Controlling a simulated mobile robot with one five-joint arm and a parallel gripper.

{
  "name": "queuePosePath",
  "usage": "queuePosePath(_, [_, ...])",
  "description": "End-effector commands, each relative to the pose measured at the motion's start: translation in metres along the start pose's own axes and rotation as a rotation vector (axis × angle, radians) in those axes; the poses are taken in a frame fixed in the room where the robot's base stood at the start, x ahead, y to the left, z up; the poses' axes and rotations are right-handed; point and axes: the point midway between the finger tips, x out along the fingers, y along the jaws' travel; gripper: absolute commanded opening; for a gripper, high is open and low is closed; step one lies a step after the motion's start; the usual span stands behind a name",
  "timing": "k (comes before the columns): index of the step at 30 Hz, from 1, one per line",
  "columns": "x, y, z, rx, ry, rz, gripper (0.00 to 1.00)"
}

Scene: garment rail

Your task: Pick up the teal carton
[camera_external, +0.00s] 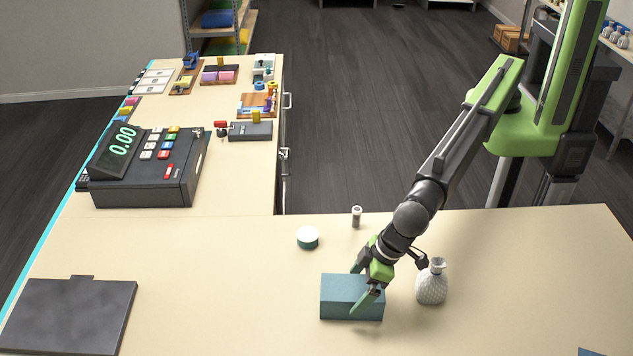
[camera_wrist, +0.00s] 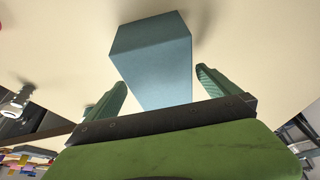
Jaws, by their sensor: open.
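The teal carton (camera_external: 340,297) is a plain box lying on the cream table near the front middle. My gripper (camera_external: 362,284) is at its right half, pointing down, with its green fingers apart, one toward the far side and one toward the near side. In the wrist view the teal carton (camera_wrist: 155,55) extends away between the two fingers of my gripper (camera_wrist: 152,90). The fingers are open, and a gap shows between the carton and the right finger. Part of the carton's lower end is hidden behind my gripper.
A white textured vase (camera_external: 432,284) stands just right of my gripper. A round white-topped tin (camera_external: 307,237) and a small cylinder (camera_external: 356,216) stand behind the carton. A dark flat panel (camera_external: 68,316) lies at left, and a cash register (camera_external: 150,165) stands farther back. The table's right side is mostly clear.

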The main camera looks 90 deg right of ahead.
Motion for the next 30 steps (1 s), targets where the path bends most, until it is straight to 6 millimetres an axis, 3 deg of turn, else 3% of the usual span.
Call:
queuePosePath(1, [0.019, -0.003, 0.002, 0.001, 0.000, 0.000, 1.00])
queuePosePath(4, [0.034, -0.002, 0.002, 0.001, 0.000, 0.000, 1.00])
queuePosePath(12, [0.032, -0.001, -0.001, 0.000, 0.001, -0.001, 0.99])
queuePosePath(27, [0.032, -0.001, -0.001, 0.000, 0.001, -0.001, 0.33])
queuePosePath(30, [0.032, -0.001, -0.001, 0.000, 0.001, -0.001, 0.26])
